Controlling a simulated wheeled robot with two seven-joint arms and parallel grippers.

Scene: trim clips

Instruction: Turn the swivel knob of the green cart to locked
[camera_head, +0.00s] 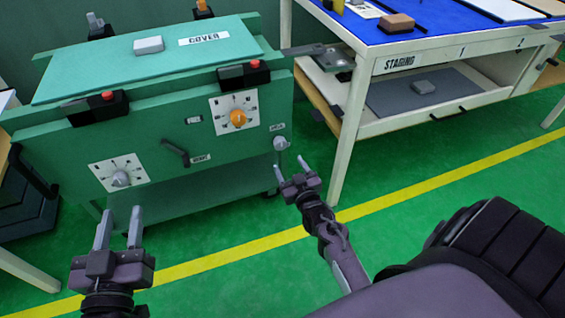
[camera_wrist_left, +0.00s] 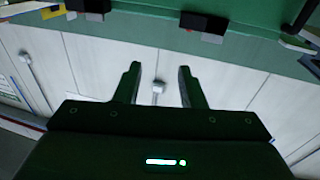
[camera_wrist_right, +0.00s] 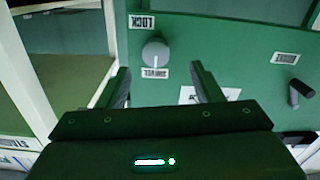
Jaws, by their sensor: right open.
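The green cart (camera_head: 230,165) stands at the left in the head view. Its grey round swivel knob (camera_head: 281,143) is at the right end of the front panel. In the right wrist view the swivel knob (camera_wrist_right: 155,53) appears between a LOCK label (camera_wrist_right: 142,21) and a SWIVEL label (camera_wrist_right: 155,73); its exact setting is hard to read. My right gripper (camera_head: 290,167) is open and empty, just in front of and below the knob, apparently not touching it. My left gripper (camera_head: 118,228) is open and empty in front of the cart's left part.
The cart front also carries an orange dial (camera_head: 238,118), a grey dial (camera_head: 121,179) and a dark lever (camera_head: 176,152). Black clamps with red buttons (camera_head: 108,97) line the cover edge. A STAGING table (camera_head: 345,150) stands close to the right. Green floor lies open in front.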

